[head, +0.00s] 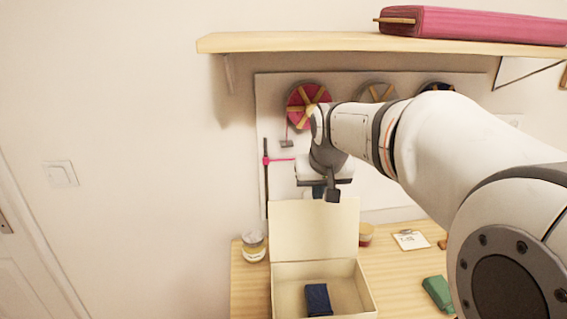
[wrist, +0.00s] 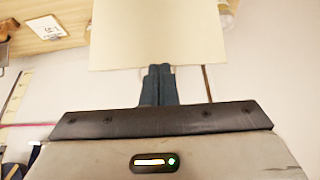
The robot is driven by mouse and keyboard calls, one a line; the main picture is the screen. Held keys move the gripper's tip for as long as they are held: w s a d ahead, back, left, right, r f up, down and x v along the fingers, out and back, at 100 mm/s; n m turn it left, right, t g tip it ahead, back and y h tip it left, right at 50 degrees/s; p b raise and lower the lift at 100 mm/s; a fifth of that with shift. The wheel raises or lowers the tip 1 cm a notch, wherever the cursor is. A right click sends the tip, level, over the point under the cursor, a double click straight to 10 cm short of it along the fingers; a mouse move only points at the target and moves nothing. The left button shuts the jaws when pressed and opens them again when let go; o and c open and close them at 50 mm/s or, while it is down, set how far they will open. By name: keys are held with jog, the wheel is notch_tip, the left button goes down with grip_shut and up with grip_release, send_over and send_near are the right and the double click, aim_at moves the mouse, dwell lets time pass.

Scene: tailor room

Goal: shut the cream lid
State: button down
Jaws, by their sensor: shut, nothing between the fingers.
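The cream lid (head: 314,229) stands upright, open, at the back of the cream box (head: 369,299) on the wooden table. A dark blue folded item (head: 318,299) lies inside the box. In the wrist view the lid (wrist: 158,32) fills the top middle as a pale panel. My gripper (head: 333,194) is just above or behind the lid's top edge in the head view. In the wrist view its fingers (wrist: 158,72) are together, with nothing between them, and their tips are close to the lid's edge. I cannot tell whether they touch it.
A jar (head: 253,246) stands left of the box. An orange-brown pot (head: 366,235), a white card (head: 410,240) and a green item (head: 438,293) are to the right. A pegboard with spools is behind, under a wooden shelf (head: 300,42).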

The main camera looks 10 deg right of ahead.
jog(key=w+r+t+p, duration=0.1)
jog(key=w+r, duration=0.3)
jog(key=w, duration=0.4)
notch_tip(320, 180, down, 8)
jog(key=w+p, duration=0.1)
jog(key=p, duration=0.2)
jog(key=shift+d+r, duration=0.15)
jog(key=shift+d, duration=0.05)
jog(key=shift+b, duration=0.35)
